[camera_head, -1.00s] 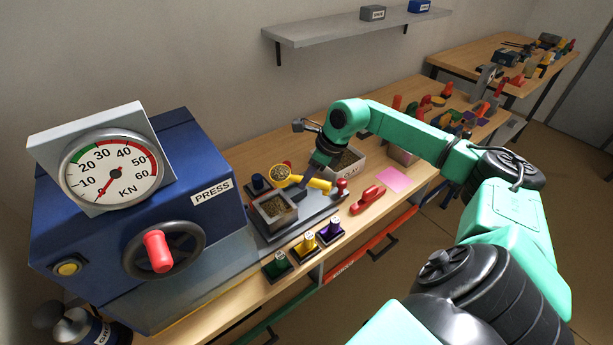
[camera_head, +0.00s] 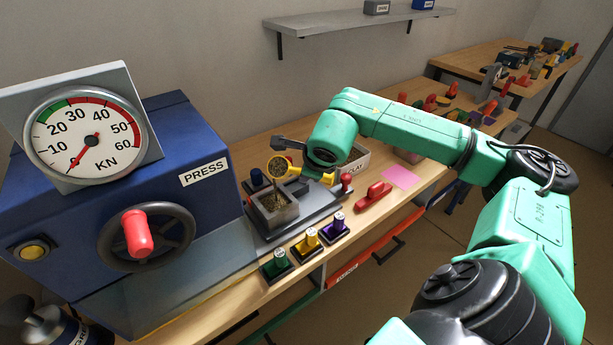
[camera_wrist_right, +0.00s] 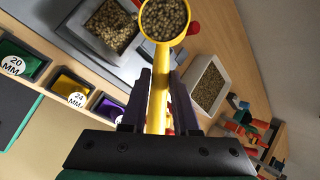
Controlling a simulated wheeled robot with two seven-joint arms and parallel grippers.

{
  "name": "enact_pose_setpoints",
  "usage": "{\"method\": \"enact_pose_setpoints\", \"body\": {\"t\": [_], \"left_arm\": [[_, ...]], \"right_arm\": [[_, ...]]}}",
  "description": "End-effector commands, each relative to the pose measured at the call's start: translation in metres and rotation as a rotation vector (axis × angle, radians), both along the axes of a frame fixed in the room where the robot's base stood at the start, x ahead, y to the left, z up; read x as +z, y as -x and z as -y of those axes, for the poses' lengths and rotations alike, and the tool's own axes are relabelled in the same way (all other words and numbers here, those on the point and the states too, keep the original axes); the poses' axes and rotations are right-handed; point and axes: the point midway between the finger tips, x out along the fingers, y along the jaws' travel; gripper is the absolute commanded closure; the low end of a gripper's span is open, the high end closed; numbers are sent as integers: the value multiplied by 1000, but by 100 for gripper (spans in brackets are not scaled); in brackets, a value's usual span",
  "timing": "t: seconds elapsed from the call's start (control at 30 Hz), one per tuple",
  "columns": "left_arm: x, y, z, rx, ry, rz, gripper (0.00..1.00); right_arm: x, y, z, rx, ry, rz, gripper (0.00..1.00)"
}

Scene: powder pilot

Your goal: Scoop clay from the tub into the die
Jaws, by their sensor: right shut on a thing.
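My right gripper (camera_wrist_right: 158,100) is shut on the handle of a yellow scoop (camera_wrist_right: 157,83); in the head view the arm largely hides this gripper. The round scoop bowl (camera_head: 277,167) holds brown clay granules and is over the back of the die. The die (camera_head: 285,219) is a grey square box with granules inside; it also shows in the wrist view (camera_wrist_right: 76,20). A thin brown streak (camera_head: 268,186) runs from the bowl down to the die, like falling granules. The pale clay tub (camera_head: 356,165) stands behind my wrist, with granules visible in the wrist view (camera_wrist_right: 224,76). My left gripper is out of view.
The blue press (camera_head: 190,135) with its gauge and handwheel stands left of the die. Green, yellow and purple labelled pieces (camera_head: 307,240) line the bench front. A red-handled tool (camera_head: 373,195) and a pink sheet (camera_head: 401,177) lie to the right.

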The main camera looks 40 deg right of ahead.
Motion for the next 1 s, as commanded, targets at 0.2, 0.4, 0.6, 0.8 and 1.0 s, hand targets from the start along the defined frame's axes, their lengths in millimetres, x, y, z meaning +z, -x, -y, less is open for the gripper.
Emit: {"method": "enact_pose_setpoints", "body": {"t": [0.2, 0.4, 0.6, 0.8, 1.0], "left_arm": [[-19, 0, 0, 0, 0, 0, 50], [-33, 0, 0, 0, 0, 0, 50], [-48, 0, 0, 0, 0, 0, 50], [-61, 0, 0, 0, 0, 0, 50], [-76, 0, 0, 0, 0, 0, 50]], "right_arm": [[-3, 1, -3, 1, 73, 45, 100], [-4, 2, -5, 3, 140, 81, 100], [-6, 3, -8, 2, 208, 118, 100], [-7, 5, -10, 3, 278, 155, 100], [-9, 6, -13, 2, 343, 190, 100]]}}
